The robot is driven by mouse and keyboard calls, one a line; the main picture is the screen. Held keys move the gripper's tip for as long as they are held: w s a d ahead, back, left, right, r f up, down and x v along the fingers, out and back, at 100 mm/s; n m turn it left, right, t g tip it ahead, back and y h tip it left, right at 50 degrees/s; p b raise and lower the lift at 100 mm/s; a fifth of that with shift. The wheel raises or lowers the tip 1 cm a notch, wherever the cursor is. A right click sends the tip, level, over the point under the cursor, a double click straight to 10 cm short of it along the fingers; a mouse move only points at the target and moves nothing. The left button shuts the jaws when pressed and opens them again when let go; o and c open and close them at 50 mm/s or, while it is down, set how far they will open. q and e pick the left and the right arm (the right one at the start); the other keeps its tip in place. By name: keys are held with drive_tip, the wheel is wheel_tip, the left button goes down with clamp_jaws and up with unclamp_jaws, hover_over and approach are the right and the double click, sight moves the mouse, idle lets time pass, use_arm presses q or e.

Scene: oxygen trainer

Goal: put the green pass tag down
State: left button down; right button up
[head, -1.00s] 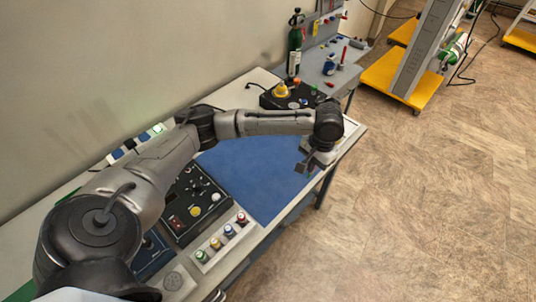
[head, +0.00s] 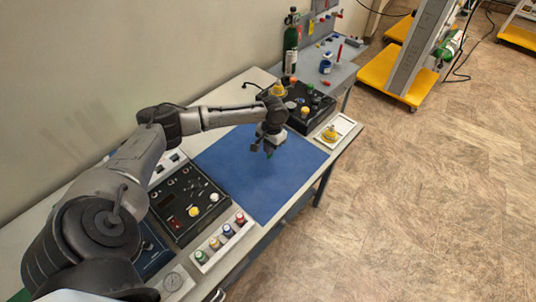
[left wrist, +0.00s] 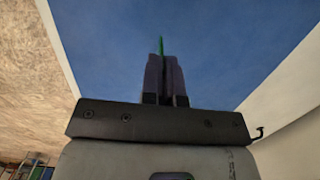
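My left gripper (head: 269,150) is over the far part of the blue mat (head: 250,180) on the bench. In the left wrist view its two dark fingers (left wrist: 165,75) are close together, with a thin green edge between them. That edge is the green pass tag (left wrist: 161,46), seen edge-on and held upright. The tag also shows as a small green bit below the fingertips in the head view (head: 270,155). I cannot tell if it touches the mat. My right gripper is not in view.
A black control panel (head: 185,205) and a tray of coloured knobs (head: 222,240) stand left of the mat. Another black box (head: 318,108) and a white tray with a yellow knob (head: 345,122) stand beyond it. The near part of the mat is clear.

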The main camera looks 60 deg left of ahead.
use_arm(q)
drive_tip(key=shift+s+a+f, duration=0.1)
drive_tip(key=shift+a+f, duration=0.1)
drive_tip(key=shift+f, duration=0.7)
drive_tip(key=shift+a+f, duration=0.2)
drive_tip(key=shift+f, duration=1.1)
drive_tip(key=shift+f, duration=0.15)
drive_tip(key=c, duration=1.4)
unclamp_jaws()
drive_tip(key=shift+o, duration=0.2)
drive_tip(key=shift+b, duration=0.3)
wheel_tip(320, 180, up, 12)
drive_tip(key=w+p, duration=0.1)
drive_tip(key=shift+w+a, duration=0.2)
drive_tip(key=shift+w, duration=0.05)
